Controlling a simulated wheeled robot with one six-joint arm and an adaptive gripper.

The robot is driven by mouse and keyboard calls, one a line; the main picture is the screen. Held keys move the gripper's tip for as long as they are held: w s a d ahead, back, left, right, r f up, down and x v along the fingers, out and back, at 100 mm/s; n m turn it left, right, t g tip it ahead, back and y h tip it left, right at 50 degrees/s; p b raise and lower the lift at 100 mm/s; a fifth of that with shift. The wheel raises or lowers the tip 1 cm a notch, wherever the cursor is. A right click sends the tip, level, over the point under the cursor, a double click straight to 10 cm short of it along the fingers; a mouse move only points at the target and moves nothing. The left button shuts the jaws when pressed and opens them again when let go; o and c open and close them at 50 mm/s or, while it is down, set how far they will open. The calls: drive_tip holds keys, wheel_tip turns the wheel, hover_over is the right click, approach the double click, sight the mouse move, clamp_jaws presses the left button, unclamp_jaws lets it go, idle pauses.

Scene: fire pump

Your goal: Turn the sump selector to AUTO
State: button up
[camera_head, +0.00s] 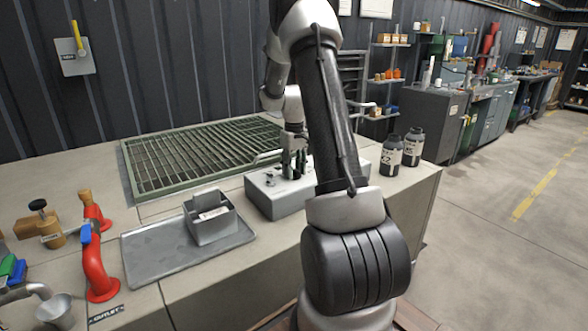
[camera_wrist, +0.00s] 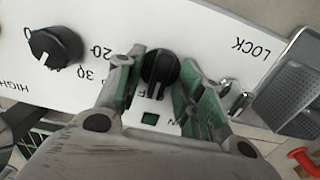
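The control box (camera_head: 271,198) is a light grey box on the bench, with small knobs on its top. In the wrist view its white panel (camera_wrist: 205,35) fills the upper part. A black selector knob (camera_wrist: 160,67) sits between the two fingers of my gripper (camera_wrist: 163,70). The fingers have green pads and stand spread on either side of it; firm contact does not show. Letters near the knob are partly covered, and no AUTO label is readable. In the head view my gripper (camera_head: 293,168) points down at the box top.
Another black dial (camera_wrist: 55,45) with numbers is at left on the panel. Metal toggles (camera_wrist: 234,98) stand right of the fingers, near LOCK. A metal tray (camera_head: 150,262) holds a grey holder (camera_head: 211,222). Dark bottles (camera_head: 391,157) stand right of the box; a green grating (camera_head: 190,160) lies behind.

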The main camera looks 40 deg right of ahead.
clamp_jaws()
drive_tip(key=shift+m, duration=0.3)
drive_tip(key=m, duration=1.1)
idle(0.4)
drive_tip(key=shift+m, duration=0.3)
unclamp_jaws()
